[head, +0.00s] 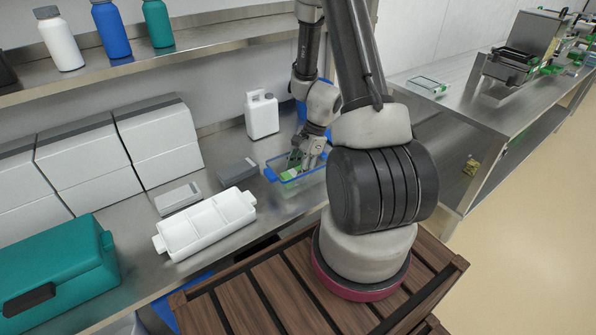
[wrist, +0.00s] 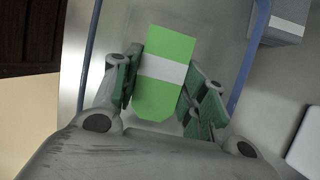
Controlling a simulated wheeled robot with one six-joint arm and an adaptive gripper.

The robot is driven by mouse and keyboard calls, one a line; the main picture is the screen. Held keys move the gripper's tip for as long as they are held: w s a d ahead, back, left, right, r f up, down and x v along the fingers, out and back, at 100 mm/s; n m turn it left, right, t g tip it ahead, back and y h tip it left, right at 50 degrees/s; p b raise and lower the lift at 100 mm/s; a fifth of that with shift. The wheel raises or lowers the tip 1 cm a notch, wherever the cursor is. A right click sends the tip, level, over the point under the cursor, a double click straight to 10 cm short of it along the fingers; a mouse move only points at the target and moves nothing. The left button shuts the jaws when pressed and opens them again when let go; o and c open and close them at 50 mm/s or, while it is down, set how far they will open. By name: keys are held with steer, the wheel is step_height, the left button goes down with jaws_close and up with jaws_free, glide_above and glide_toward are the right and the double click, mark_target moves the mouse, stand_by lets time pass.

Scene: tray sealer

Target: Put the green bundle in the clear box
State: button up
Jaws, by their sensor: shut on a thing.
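The green bundle (wrist: 167,48), a flat green block with a white band, sits between the two fingers of my gripper (wrist: 160,85) in the wrist view. My gripper is shut on it. In the head view the bundle (head: 290,174) shows below my gripper (head: 302,160), at the clear box. The clear box with a blue rim (head: 270,174) stands on the steel counter. In the wrist view the blue rim (wrist: 251,62) runs on both sides of the bundle, so the bundle is over or inside the box. I cannot tell whether it touches the bottom.
A white divided tray (head: 207,225), a grey block (head: 238,172) and a white jug (head: 262,115) stand near the box. White bins (head: 90,160) line the wall, and a teal case (head: 60,265) stands at left. Bottles stand on the shelf (head: 190,45) above.

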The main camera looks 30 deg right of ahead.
steer(key=o, duration=0.8)
steer(key=shift+f, duration=0.1)
steer(key=shift+c, duration=0.2)
step_height(320, 180, up, 20)
steer(key=s+d+n+h, duration=0.1)
steer(key=d+n, duration=0.1)
steer(key=n, duration=0.2)
steer(key=s+a+r+n+t+h, duration=0.1)
steer(key=s+a+r+n+t, duration=0.1)
steer(key=s+r+n, duration=0.5)
steer(key=s+a+r+n+t+h, duration=0.2)
steer(key=s+a+r+n, duration=0.1)
steer(key=s+r+n, duration=0.4)
step_height(320, 180, up, 2)
steer(key=shift+s+a+r, duration=0.15)
steer(key=shift+s+a, duration=0.15)
steer(key=shift+s, duration=0.5)
